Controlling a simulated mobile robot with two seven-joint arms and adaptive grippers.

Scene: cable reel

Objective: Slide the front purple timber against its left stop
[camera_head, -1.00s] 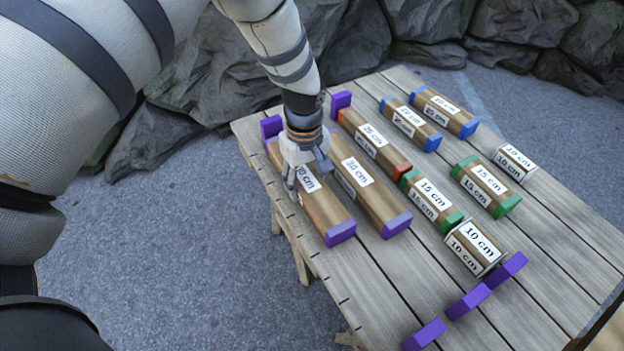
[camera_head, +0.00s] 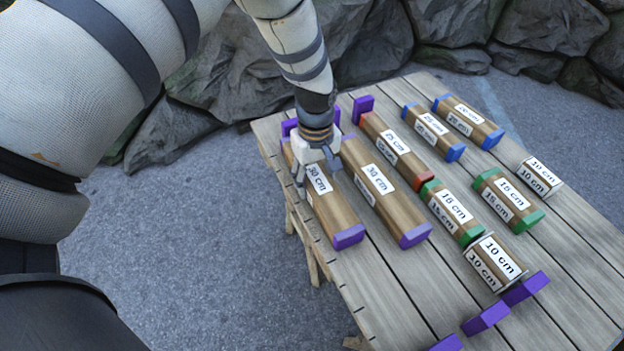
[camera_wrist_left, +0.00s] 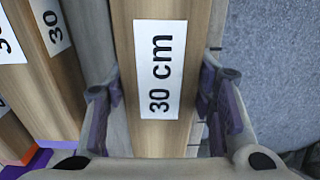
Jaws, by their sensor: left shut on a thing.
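The front purple timber (camera_head: 336,213) is a brown block with a "30 cm" label and purple end caps, lying along the table's left edge. My left gripper (camera_head: 317,170) is shut on it from above, toward its far left end. In the left wrist view, the fingers (camera_wrist_left: 163,113) lie on both sides of the timber (camera_wrist_left: 160,30) beside its label. The purple left stop (camera_head: 289,127) stands at the timber's far end. The gripper partly hides that end, so I cannot tell whether they touch. My right gripper is not in view.
A second purple timber (camera_head: 385,205) lies parallel on the right, with a narrow gap. Red, green and blue-ended timbers lie beyond. Another purple stop (camera_head: 363,107) stands further along. Purple blocks (camera_head: 485,318) stand at the near right end of the wooden table (camera_head: 400,300).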

